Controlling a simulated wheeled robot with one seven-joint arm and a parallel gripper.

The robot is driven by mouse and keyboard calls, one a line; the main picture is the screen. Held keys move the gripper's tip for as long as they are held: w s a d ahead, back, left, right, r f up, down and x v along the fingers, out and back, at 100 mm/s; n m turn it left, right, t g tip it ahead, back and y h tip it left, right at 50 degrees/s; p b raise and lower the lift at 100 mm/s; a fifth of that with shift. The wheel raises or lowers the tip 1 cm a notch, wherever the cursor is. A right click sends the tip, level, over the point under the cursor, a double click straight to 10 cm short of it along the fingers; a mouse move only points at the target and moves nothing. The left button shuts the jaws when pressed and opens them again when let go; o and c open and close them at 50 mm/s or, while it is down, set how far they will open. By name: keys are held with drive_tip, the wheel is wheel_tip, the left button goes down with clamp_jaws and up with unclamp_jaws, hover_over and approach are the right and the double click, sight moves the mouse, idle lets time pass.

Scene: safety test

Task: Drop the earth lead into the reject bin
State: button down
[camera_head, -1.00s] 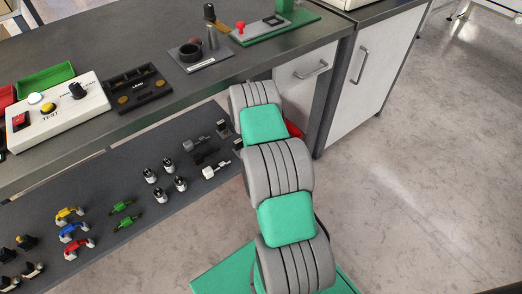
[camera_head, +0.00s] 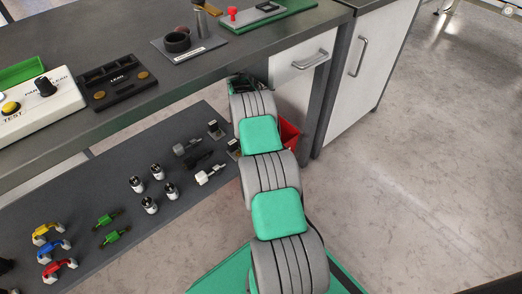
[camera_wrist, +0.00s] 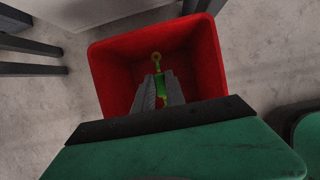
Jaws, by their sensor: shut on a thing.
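My gripper (camera_wrist: 165,92) shows in the wrist view, shut on the earth lead (camera_wrist: 157,69), a small green and yellow piece with a ring-shaped yellow end. The lead appears over the open mouth of the red reject bin (camera_wrist: 106,75), inside its outline. The bin looks otherwise empty where I can see; its near part is hidden behind my wrist. I cannot tell how far above the bin floor the lead is. In the head view the bin (camera_head: 289,133) shows only partly behind my arm, on the floor beside the bench, and my gripper is hidden.
The bench top (camera_head: 120,50) overhangs close to my arm. Below it, a grey shelf (camera_head: 100,185) carries several small connectors, including green and yellow ones (camera_head: 110,218). A black tray marked LEAD (camera_head: 118,88) stands on the bench. The floor to the right is open.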

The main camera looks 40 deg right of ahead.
wheel_tip(320, 180, down, 4)
drive_tip(key=shift+a+f+b, duration=0.15)
drive_tip(key=shift+f+b, duration=0.05)
drive_tip(key=shift+b, duration=0.8)
drive_tip(key=c, duration=1.3)
unclamp_jaws()
drive_tip(key=p+v, duration=0.3)
drive_tip(key=v, duration=0.4)
drive_tip(key=shift+r+p, duration=0.25)
drive_tip(key=shift+p, duration=0.05)
